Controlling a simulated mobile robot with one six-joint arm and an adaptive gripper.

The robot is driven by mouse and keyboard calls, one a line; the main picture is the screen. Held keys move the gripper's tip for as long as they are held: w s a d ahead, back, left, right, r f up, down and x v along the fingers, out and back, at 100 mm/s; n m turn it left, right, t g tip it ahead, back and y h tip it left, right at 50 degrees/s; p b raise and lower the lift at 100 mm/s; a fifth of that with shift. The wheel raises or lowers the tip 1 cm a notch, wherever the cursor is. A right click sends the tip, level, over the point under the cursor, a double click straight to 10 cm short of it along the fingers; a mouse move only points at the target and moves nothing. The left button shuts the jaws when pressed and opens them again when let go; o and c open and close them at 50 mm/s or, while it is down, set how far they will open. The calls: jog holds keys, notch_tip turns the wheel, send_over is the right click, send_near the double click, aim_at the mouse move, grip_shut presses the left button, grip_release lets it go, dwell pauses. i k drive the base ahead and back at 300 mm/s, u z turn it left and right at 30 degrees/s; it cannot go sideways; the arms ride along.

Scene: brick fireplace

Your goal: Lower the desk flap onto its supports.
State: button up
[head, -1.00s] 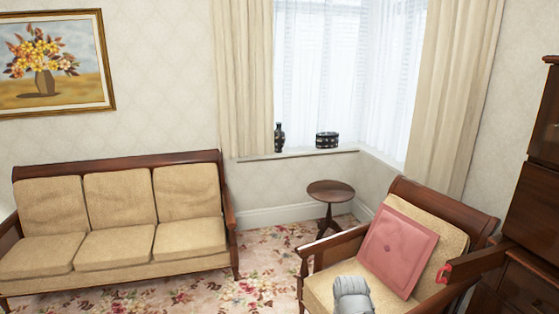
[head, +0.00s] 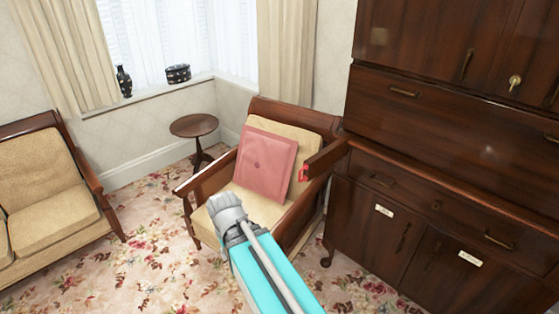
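The desk flap (head: 447,122) is a dark wood panel on the tall cabinet at the right, with a brass handle near its top. It stands up, shut against the cabinet front. A second support is not visible. The grey end of my arm, with my gripper (head: 226,205), is over the armchair's front, left of the support and well apart from the flap. Its fingers cannot be made out.
An armchair (head: 295,130) with a pink cushion (head: 266,162) stands close beside the cabinet's left side and the support. A small round table (head: 194,125) and a sofa (head: 45,190) are farther left. Flowered carpet (head: 160,260) lies open in front.

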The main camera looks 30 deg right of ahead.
aim_at(511, 153)
jog(key=z, duration=2.05)
